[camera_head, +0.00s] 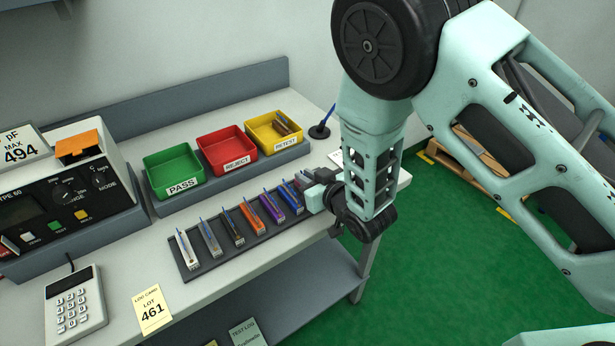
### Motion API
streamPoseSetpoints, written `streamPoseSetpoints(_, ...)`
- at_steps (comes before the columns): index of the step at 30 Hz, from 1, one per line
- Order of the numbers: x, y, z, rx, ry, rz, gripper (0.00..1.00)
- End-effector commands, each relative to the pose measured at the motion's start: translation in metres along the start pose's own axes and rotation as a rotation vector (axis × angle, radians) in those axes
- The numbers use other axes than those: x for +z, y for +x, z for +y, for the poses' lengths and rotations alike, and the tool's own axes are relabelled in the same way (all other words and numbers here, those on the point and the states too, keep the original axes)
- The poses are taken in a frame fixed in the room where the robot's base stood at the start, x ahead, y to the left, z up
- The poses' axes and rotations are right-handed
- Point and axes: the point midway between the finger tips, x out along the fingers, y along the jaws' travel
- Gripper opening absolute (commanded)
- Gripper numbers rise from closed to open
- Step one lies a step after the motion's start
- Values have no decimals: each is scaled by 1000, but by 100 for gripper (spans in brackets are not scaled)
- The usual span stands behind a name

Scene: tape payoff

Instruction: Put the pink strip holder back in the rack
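The rack (205,265) is a long dark tray on the bench, running from lower left to upper right. Several strip holders stand in it: white (188,250), grey (210,240), black (234,231), orange (271,207) and purple (290,198) among them.
Green PASS (174,187), red REJECT (240,163) and yellow RETEST (286,145) bins stand behind the rack. A tester (60,215) is at the left, with a keypad (75,305) and lot card (151,313) in front. The bench's front edge is close to the rack.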

Motion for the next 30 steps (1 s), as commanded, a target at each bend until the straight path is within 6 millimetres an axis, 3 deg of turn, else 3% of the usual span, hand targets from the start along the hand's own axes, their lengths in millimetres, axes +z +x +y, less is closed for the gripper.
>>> streamPoseSetpoints(14, -2, -7, 0, 1, 1, 0, 25)
streamPoseSetpoints(30, -2, -107, 0, 0, 0, -1, 25)
